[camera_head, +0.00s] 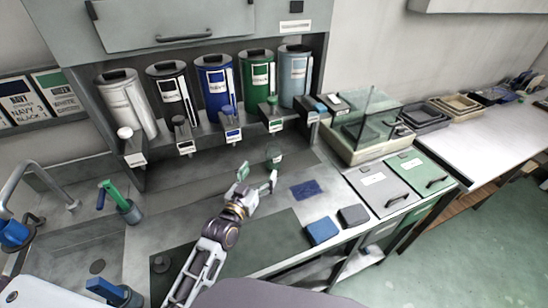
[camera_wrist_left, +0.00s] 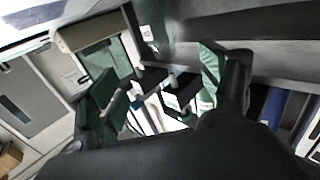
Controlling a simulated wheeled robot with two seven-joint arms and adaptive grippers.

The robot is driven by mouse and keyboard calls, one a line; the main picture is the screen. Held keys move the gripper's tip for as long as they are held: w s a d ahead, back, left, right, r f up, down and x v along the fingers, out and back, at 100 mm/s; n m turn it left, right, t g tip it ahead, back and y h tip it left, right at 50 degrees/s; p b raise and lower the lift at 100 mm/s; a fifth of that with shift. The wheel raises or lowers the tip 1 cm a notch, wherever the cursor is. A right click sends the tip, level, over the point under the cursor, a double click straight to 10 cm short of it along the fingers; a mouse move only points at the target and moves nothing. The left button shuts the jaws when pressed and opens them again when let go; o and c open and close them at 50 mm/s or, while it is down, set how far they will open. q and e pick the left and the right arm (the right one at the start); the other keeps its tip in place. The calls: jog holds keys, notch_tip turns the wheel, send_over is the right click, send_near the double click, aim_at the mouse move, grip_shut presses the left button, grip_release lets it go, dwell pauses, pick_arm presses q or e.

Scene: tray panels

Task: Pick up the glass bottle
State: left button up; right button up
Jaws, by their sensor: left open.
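A small clear glass bottle (camera_head: 275,155) with a greenish tint stands on the grey counter in the head view, below the green canister. My left gripper (camera_head: 258,175) is open, with its green-padded fingers spread just in front of the bottle. I cannot tell whether a finger touches it. In the left wrist view the two fingers (camera_wrist_left: 158,88) are apart. Black and white dispenser parts show beyond them, and I cannot make out the bottle clearly there. My right gripper is not in view.
Several canisters (camera_head: 213,84) with taps stand in the alcove behind. A glass-sided case (camera_head: 365,125) stands to the right. A blue block (camera_head: 321,230) and a dark block (camera_head: 354,215) lie near the front edge.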

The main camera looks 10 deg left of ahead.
aim_at(271, 151)
pick_arm(q)
jog(key=shift+s, duration=0.1)
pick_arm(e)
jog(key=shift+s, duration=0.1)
pick_arm(q)
jog(key=shift+x, duration=4.2)
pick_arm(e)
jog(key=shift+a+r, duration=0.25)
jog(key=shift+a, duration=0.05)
pick_arm(q)
jog(key=shift+w, duration=0.3)
jog(key=shift+w+a+r+p, duration=0.15)
jog(key=shift+w+p, duration=0.35)
jog(key=shift+w, duration=0.95)
jog(key=shift+x, duration=1.1)
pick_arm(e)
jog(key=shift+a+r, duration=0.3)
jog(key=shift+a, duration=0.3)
